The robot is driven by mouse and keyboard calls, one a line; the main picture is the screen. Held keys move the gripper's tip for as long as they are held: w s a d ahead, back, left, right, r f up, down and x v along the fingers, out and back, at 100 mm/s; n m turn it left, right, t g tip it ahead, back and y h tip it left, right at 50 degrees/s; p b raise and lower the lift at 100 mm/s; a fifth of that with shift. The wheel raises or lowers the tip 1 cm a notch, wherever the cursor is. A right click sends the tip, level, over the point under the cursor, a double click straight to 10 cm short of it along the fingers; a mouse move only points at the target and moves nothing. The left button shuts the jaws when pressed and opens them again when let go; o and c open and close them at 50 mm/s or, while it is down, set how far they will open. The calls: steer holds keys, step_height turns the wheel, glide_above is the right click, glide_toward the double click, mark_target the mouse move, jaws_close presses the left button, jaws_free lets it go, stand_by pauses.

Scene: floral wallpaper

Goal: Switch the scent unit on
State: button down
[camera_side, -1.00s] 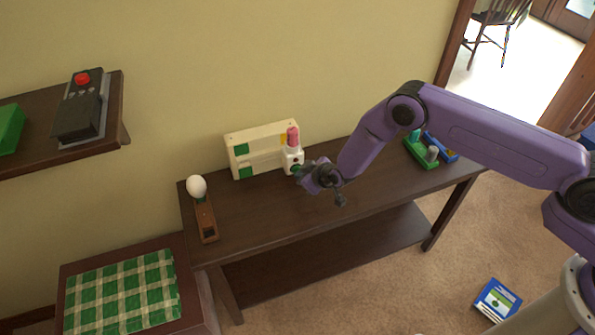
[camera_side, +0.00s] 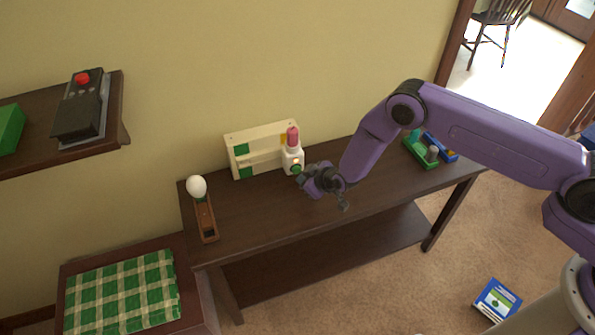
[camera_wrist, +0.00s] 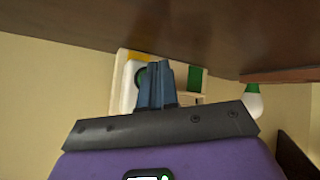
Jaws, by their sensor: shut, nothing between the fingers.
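The scent unit appears to be the small white device (camera_side: 292,160) with a pink top and a round green knob or button on its front. It stands upright on the dark table, in front of a cream rack. In the wrist view, part of its white body (camera_wrist: 129,88) and dark green round part show behind the fingers. My gripper (camera_side: 302,178) is just in front of the unit, low over the table, close to the green part. In the wrist view the fingers (camera_wrist: 156,72) are together with nothing between them. Whether they touch the unit cannot be told.
The cream rack (camera_side: 257,139) with green blocks stands against the wall. A brown wooden piece (camera_side: 206,218) with a white bulb is at the table's left. Green and blue items (camera_side: 420,153) sit at the right. A shelf holds a red-button box (camera_side: 79,116). The table front is clear.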

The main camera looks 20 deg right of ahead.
steer(key=shift+s, duration=2.55)
steer(key=shift+a+r, duration=0.15)
steer(key=shift+r, duration=0.1)
steer(key=s+r+n+g+y, duration=0.1)
steer(key=s+r+g, duration=0.2)
steer(key=s+r, duration=0.55)
steer(key=s+r+n+g, duration=0.25)
steer(key=s+r, duration=0.25)
steer(key=r, duration=0.7)
steer(key=s+d+r+n+g+h, duration=0.1)
steer(key=s+d+r, duration=0.5)
steer(key=s+d, duration=0.5)
steer(key=s+d+r+g+h, duration=0.2)
steer(key=s+d+r, duration=0.5)
steer(key=s+d, duration=0.5)
steer(key=shift+s+d+n+h, duration=0.25)
steer(key=shift+s+n+h, duration=0.1)
steer(key=shift+s, duration=0.2)
